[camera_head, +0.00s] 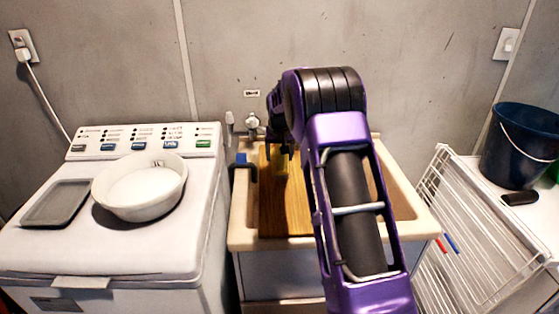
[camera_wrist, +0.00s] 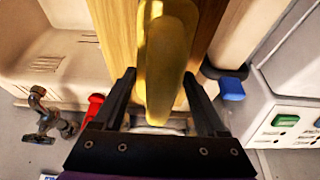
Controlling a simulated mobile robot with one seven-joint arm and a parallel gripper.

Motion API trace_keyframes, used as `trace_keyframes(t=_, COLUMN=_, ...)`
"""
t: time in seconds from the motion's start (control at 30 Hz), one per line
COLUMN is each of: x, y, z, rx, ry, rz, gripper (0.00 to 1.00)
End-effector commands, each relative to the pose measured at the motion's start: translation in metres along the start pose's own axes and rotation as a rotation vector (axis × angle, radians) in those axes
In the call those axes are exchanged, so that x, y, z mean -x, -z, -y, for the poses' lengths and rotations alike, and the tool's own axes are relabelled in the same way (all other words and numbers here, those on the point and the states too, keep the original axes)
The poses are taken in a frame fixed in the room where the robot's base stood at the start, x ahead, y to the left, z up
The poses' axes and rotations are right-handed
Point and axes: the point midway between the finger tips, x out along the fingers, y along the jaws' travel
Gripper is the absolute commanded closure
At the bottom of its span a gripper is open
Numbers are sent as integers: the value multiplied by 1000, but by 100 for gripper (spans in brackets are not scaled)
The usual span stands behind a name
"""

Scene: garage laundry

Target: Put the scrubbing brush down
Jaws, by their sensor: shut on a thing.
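The scrubbing brush (camera_wrist: 165,60) shows in the wrist view as a long yellow shape, end towards the camera. My gripper (camera_wrist: 163,82) has one dark finger on each side of it and is shut on it. Its far part and any bristles are hidden. A wooden board (camera_wrist: 118,22) lies behind the brush in that view. In the head view the board (camera_head: 285,215) lies across the left part of the sink (camera_head: 415,222), and my gripper (camera_head: 280,155) is over its back part, mostly hidden by my arm. I cannot tell whether the brush touches the board.
A tap (camera_head: 252,124) stands behind the sink. A washing machine (camera_head: 110,255) at left bears a white basin (camera_head: 140,188) and a grey tray (camera_head: 57,203). A white drying rack (camera_head: 475,230) and a dark blue bucket (camera_head: 520,148) stand at right.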

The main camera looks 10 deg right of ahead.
Motion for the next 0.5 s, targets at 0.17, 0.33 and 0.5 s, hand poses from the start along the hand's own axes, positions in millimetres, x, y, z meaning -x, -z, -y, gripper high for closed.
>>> trace_keyframes(t=0.17, x=-16, y=-6, z=0, rx=0, ry=0, rz=-1, gripper=86)
trace_keyframes(t=0.33, x=-16, y=-6, z=0, rx=0, ry=0, rz=-2, gripper=86)
trace_keyframes(t=0.5, x=-19, y=-8, z=0, rx=0, ry=0, rz=-2, gripper=86)
